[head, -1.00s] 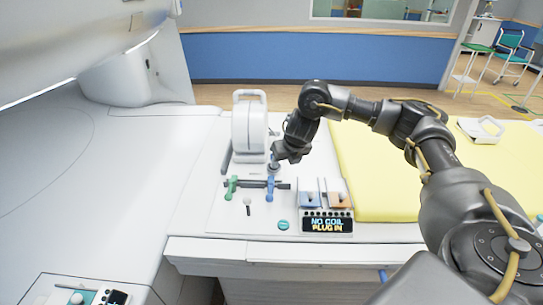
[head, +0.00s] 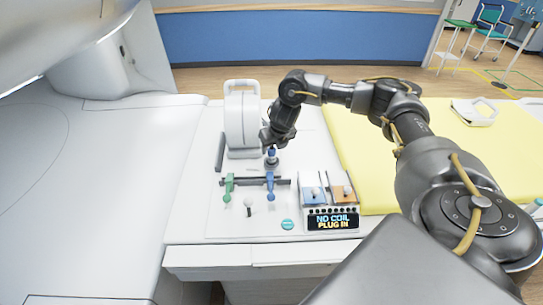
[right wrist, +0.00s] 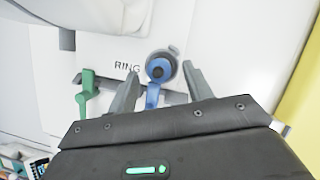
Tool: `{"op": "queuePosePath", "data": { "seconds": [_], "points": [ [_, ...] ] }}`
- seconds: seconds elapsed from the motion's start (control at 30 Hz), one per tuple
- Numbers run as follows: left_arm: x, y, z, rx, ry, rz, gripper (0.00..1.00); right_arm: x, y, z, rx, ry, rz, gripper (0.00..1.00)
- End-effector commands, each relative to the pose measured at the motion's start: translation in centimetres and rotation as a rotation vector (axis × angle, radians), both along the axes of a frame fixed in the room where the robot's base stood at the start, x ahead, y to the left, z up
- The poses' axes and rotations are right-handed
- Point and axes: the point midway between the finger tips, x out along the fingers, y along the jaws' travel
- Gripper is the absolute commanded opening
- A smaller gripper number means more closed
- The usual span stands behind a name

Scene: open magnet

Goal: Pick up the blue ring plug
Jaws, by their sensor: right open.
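The blue ring plug (head: 271,155) has a round blue top with a dark collar and stands on the white panel. It also shows in the right wrist view (right wrist: 160,67), beside the printed word RING. My right gripper (right wrist: 161,72) is open, with one grey finger on each side of the plug in that view. I cannot tell whether either finger touches it. In the head view my right gripper (head: 270,142) is just above the plug, and its fingers are hard to make out. A blue lever (head: 270,186) lies just in front of the plug. My left gripper is not in view.
A green lever (head: 228,187) is left of the blue one. A white upright coil (head: 242,125) stands behind. A yellow mat (head: 375,180) lies further right.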

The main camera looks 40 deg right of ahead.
Motion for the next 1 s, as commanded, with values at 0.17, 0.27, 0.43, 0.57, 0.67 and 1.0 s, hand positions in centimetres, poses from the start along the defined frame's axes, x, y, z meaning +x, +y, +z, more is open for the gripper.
{"op": "queuePosePath", "data": {
  "seconds": [0.17, 0.27, 0.43, 0.57, 0.67, 1.0],
  "points": [
    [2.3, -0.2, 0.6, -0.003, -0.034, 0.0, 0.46, 0.3, 0.1, -0.4, 0.0, 0.001, 0.001, 0.51],
    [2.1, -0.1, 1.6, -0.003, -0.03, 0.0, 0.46, 0.7, -0.1, -1.5, -0.001, 0.003, -0.001, 0.51],
    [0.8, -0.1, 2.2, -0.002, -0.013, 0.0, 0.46, 1.6, -0.3, -4.0, 0.0, 0.003, 0.001, 0.51],
    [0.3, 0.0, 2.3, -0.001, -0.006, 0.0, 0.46, 2.0, -0.4, -4.8, -0.001, 0.0, 0.002, 0.51],
    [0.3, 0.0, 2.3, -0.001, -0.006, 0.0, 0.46, 2.0, -0.4, -4.9, 0.0, -0.001, 0.002, 0.51],
    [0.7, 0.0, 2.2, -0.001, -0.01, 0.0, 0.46, 2.0, -0.4, -4.9, 0.0, -0.001, 0.002, 0.22]
  ]
}}
